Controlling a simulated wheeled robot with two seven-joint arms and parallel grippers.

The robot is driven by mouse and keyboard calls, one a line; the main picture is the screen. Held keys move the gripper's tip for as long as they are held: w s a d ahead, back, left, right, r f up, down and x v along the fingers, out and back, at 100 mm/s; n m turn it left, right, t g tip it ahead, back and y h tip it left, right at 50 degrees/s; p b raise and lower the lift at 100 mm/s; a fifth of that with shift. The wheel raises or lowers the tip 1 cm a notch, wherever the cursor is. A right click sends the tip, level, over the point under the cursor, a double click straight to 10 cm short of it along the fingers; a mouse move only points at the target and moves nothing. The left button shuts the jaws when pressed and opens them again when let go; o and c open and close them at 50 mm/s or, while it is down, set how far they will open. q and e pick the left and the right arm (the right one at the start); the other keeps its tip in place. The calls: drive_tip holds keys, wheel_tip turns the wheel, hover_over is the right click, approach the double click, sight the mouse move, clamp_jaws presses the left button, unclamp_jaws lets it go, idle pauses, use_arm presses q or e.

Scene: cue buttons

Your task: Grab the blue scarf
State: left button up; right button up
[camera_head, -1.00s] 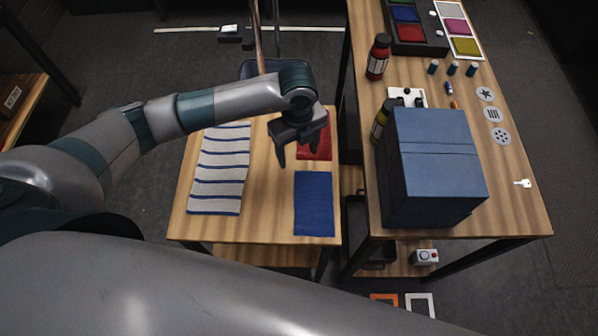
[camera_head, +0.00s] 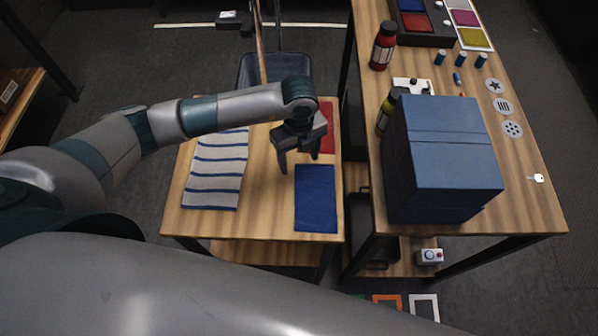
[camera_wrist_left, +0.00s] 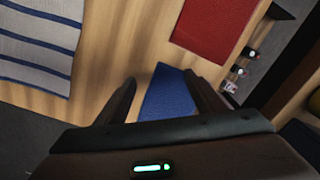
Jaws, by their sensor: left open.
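The blue scarf (camera_head: 316,200) lies flat as a rectangle at the front right of the small wooden table (camera_head: 262,190). It also shows in the left wrist view (camera_wrist_left: 167,96), between the two fingers, with its near part hidden by my gripper. My left gripper (camera_head: 299,165) is open and empty, above the table near the scarf's far edge. In the left wrist view its fingers (camera_wrist_left: 160,98) stand apart with the scarf beyond them. My right gripper is not in these views.
A striped cloth (camera_head: 216,170) lies left on the same table. A red cloth (camera_head: 326,130) lies behind the scarf, partly hidden by my gripper. A taller table to the right holds a large blue box (camera_head: 446,150) and bottles (camera_head: 383,46). Bare wood separates the cloths.

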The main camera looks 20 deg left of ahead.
use_arm(q)
drive_tip(key=shift+f+b, duration=0.7)
drive_tip(key=shift+f, duration=0.65)
drive_tip(key=shift+s, duration=0.1)
clamp_jaws()
wheel_tip(320, 180, up, 12)
drive_tip(key=p, duration=0.8)
wheel_tip(320, 180, up, 9)
drive_tip(key=p, duration=0.3)
drive_tip(key=shift+p, duration=0.35)
